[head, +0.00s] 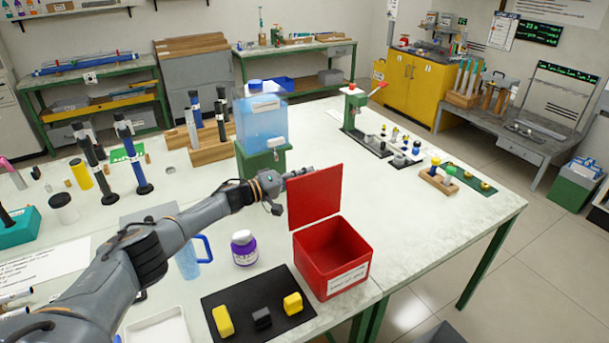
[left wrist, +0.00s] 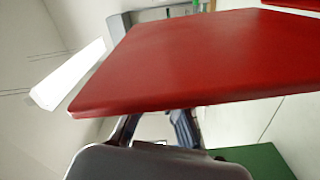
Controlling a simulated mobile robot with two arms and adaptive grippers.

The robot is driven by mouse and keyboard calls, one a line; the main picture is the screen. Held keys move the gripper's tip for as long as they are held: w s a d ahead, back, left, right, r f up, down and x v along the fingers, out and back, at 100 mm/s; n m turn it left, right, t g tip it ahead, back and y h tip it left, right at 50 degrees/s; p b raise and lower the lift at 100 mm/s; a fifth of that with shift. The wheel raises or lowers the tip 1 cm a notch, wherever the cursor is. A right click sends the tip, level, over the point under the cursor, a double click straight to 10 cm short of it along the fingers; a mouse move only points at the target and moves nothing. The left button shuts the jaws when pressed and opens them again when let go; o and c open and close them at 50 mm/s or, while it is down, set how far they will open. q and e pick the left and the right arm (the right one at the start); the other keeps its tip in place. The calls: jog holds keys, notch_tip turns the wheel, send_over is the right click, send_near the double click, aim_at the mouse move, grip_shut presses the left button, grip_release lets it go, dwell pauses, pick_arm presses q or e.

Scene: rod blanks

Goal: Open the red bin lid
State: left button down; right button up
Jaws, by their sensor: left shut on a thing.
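The red bin (head: 330,265) stands on the white table with a white label on its front. Its red lid (head: 315,197) stands raised, roughly upright at the bin's back left edge, and the inside of the bin shows. My left gripper (head: 297,174) is shut on the lid at its upper left edge. The lid hides part of the fingers. In the left wrist view the lid (left wrist: 195,62) fills the upper middle, close in front of the gripper (left wrist: 160,140). My right gripper is in neither view.
A blue tank (head: 262,122) on a green base stands behind my left gripper. A purple-labelled jar (head: 244,248) and a blue jug (head: 188,260) stand left of the bin. A black mat (head: 262,338) with yellow and black blocks lies in front. Table right of the bin is clear.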

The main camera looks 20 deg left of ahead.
pick_arm(q)
jog(key=shift+f, duration=0.2)
jog(key=c, duration=1.4)
grip_release()
jog(key=v, duration=1.2)
jog(key=shift+a, duration=0.1)
